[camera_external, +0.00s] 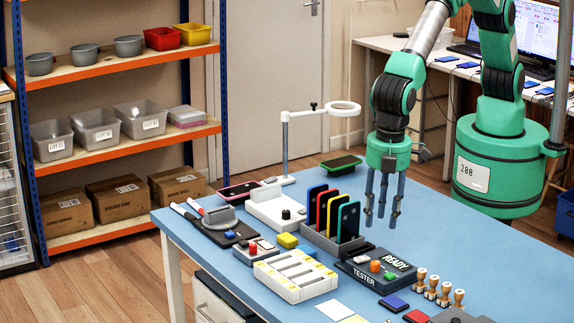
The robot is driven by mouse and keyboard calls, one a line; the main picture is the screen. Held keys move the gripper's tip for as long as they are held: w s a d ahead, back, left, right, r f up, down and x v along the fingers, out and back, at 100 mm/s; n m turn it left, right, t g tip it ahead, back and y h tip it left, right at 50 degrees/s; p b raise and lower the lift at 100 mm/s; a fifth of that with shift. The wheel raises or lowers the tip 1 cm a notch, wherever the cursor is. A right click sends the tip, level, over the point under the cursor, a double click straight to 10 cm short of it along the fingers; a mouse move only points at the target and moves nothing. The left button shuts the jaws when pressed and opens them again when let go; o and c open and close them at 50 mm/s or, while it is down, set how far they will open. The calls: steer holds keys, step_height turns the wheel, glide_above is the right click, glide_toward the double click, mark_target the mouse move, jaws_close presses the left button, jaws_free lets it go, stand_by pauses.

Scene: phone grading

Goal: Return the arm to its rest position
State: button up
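My green arm reaches in from the upper right, and my gripper (382,220) hangs pointing down over the blue table (455,240). Its grey fingers are spread apart with a gap between them, and I see nothing held. It is just right of a grey rack (318,238) with several upright phones in red, yellow, black and teal cases. From this angle I cannot tell how high the fingertips are above the table.
A tester box (375,270) reading READY lies in front of my gripper, with wooden stamps (432,287) to its right. A ring magnifier (343,109) on a stand and a green phone (341,162) are behind left.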

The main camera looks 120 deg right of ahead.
steer(key=s+d+r+m+t, duration=0.1)
steer(key=s+d+r, duration=0.45)
steer(key=r, duration=0.35)
steer(key=s+d+r+t, duration=0.1)
steer(key=s+d+r, duration=0.4)
steer(key=s+r, duration=0.3)
steer(key=s+d+r+m+t, duration=0.1)
steer(key=s+d+r, duration=0.4)
steer(key=r, duration=0.5)
steer(key=s+d+r, duration=0.1)
steer(key=s+d, duration=0.2)
steer(key=s, duration=0.6)
steer(key=s+d+r+m+t, duration=0.1)
steer(key=s+d, duration=0.2)
steer(key=s, duration=0.7)
steer(key=s+d+t, duration=0.1)
steer(key=s+d, duration=0.3)
steer(key=s, duration=0.6)
steer(key=shift+r+m+y, duration=0.3)
steer(key=shift+r, duration=0.1)
